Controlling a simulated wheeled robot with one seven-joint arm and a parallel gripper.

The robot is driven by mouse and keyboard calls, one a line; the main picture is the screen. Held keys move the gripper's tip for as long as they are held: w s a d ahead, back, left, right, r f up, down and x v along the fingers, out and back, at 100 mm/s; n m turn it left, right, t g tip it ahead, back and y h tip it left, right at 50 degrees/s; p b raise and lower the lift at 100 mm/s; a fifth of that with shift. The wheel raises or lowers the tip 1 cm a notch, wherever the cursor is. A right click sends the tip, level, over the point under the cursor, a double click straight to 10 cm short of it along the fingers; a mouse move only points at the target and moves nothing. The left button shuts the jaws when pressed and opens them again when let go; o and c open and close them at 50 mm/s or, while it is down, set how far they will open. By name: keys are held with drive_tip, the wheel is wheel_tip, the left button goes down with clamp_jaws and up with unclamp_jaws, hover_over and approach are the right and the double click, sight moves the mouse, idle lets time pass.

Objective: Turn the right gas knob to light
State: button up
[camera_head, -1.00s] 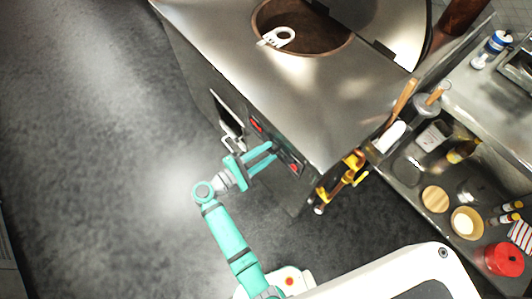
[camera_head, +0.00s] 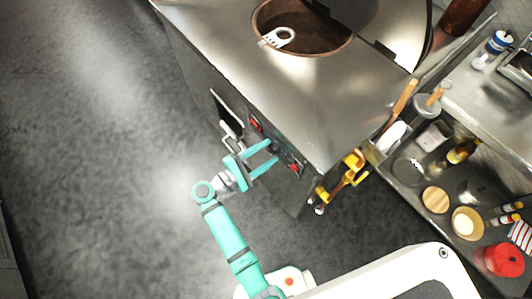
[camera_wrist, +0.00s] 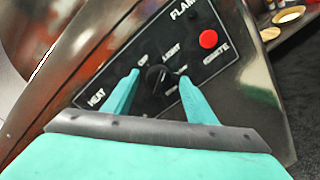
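The black gas knob (camera_wrist: 158,75) sits on a dark control panel (camera_wrist: 85,100) lettered HEAT, OFF, LIGHT, FLAME and IGNITE in the wrist view. My teal gripper (camera_wrist: 159,77) is open, with one fingertip on each side of the knob. Whether the fingers touch it I cannot tell. A red button (camera_wrist: 208,39) is on the same panel, right of the knob. In the head view my gripper (camera_head: 274,150) points at the front of the steel counter, near the right red spot (camera_head: 294,168). The knob is too small and dark to make out there.
The steel tandoor counter (camera_head: 290,90) has a round opening (camera_head: 320,38) with a white slotted tool (camera_head: 280,37) in it. A second red spot (camera_head: 256,125) is farther left on the front. Yellow-handled tools (camera_head: 347,175) hang right of my gripper. The floor at left is clear.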

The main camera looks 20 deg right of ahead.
drive_tip(key=shift+a, duration=0.1)
drive_tip(key=v, duration=1)
drive_tip(key=shift+a, duration=0.3)
drive_tip(key=shift+s, duration=0.1)
